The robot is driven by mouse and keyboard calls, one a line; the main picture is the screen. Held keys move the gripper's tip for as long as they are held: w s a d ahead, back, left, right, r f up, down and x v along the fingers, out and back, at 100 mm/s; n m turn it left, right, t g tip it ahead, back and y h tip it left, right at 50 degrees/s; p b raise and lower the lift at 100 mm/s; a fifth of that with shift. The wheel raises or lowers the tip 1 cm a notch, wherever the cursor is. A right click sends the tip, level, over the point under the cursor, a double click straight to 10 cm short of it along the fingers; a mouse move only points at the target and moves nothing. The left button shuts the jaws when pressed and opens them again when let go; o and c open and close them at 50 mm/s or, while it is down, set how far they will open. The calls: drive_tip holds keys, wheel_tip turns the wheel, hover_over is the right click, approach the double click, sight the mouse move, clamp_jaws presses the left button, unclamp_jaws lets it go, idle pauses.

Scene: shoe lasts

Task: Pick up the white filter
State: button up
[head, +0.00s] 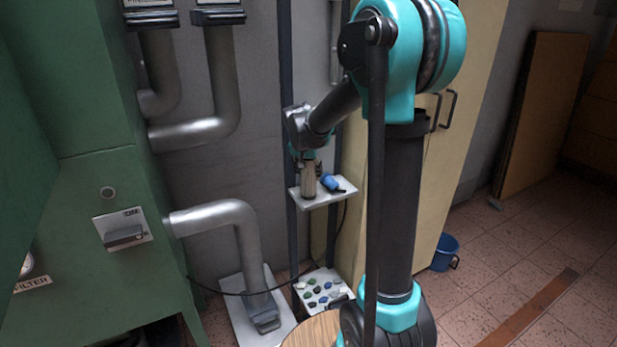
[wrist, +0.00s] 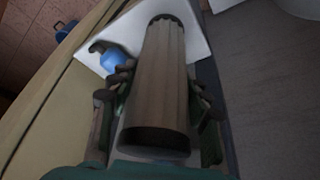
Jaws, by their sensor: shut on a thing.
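The white filter (head: 309,183) is a pale beige, pleated cylinder with dark end caps. It stands roughly upright at the small white shelf (head: 318,203); I cannot tell whether its lower end touches the shelf. In the wrist view the filter (wrist: 162,75) runs lengthwise between the fingers. My gripper (head: 308,160) reaches it from above and is shut on it, with fingers on both sides in the wrist view (wrist: 160,92).
A blue object with a black part (head: 331,183) lies on the shelf just right of the filter. A green machine (head: 110,230) with grey pipes (head: 215,215) stands left. A tan cabinet (head: 440,150) stands right, near a blue bucket (head: 446,252).

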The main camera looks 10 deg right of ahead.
drive_tip(key=c, duration=0.4)
